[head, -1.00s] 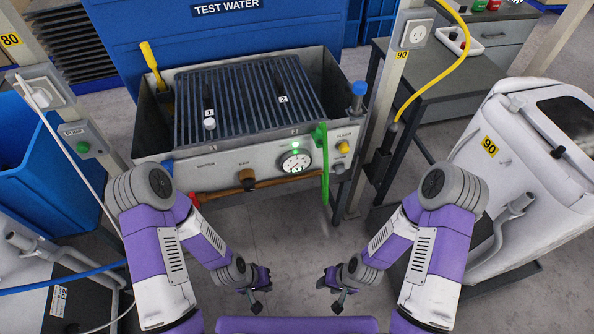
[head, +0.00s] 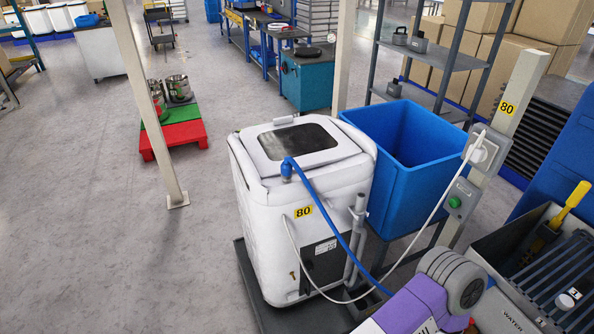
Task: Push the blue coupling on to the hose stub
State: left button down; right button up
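A blue coupling (head: 287,170) stands at the top of the white machine marked 80 (head: 262,235), at the near edge of its dark lid window. Any stub under the coupling is too small or hidden to make out, so I cannot tell how far the coupling is seated. Neither gripper is in view.
A blue bin (head: 405,150) stands right behind the machine. A white cable (head: 430,215) runs from a socket on a post (head: 510,110) down to the machine. The test tub (head: 505,245) is at the right edge. Open floor (head: 80,220) lies to the left.

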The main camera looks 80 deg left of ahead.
aim_at(287, 170)
jog(key=u, duration=2.8)
jog(key=k, duration=0.5)
jog(key=u, duration=1.35)
jog(key=i, duration=1.15)
jog(key=z, duration=1.15)
